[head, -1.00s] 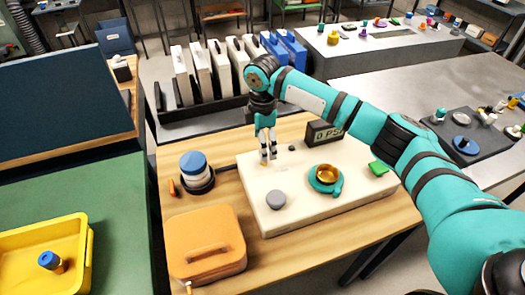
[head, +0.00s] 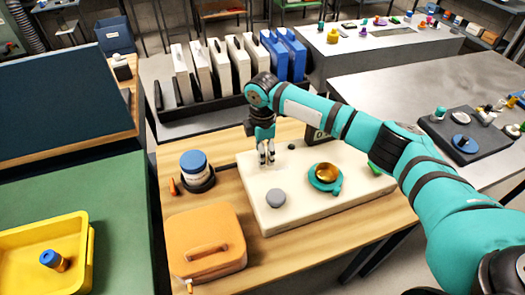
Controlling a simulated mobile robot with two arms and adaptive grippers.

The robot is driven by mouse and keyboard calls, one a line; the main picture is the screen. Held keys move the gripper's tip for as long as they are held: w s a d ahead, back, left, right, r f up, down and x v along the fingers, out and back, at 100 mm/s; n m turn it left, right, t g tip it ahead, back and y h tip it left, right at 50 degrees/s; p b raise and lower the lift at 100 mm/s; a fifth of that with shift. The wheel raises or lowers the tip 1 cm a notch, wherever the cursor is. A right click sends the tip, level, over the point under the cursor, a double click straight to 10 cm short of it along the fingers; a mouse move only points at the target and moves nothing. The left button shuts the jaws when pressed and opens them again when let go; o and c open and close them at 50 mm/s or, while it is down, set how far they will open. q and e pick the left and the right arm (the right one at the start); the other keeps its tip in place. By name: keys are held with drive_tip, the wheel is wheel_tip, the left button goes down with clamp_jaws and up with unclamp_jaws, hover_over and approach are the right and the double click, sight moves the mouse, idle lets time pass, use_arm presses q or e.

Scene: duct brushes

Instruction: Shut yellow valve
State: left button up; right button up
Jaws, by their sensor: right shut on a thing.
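A cream panel (head: 300,212) lies on the wooden table. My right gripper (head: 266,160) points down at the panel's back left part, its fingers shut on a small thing. The fingers hide most of that thing; it stands where a speck of yellow showed earlier, so I take it for the yellow valve, whose angle I cannot tell. A grey round knob (head: 276,197) and a gold knob (head: 326,172) in a teal ring with a tab are also on the panel. My left gripper is out of view.
A pressure display (head: 314,133) stands behind the panel, partly covered by my right arm. A blue-lidded jar (head: 195,168) and an orange case (head: 206,240) stand left of the panel. A yellow tray (head: 85,235) sits on the green surface farther left.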

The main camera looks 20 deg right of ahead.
drive_tip(key=shift+c, duration=1.1)
drive_tip(key=shift+r+m+p, duration=0.15)
drive_tip(key=shift+m+p, duration=0.15)
drive_tip(key=shift+p, duration=0.25)
drive_tip(key=m+p, duration=0.8)
drive_tip(key=p, duration=0.2)
drive_tip(key=shift+r, duration=0.1)
drive_tip(key=m+p, duration=0.3)
drive_tip(key=m, duration=0.1)
drive_tip(key=shift+m, duration=0.3)
drive_tip(key=shift+m+p, duration=1.4)
drive_tip(key=shift+m, duration=0.8)
drive_tip(key=shift+f, duration=0.2)
drive_tip(key=o, duration=1.2)
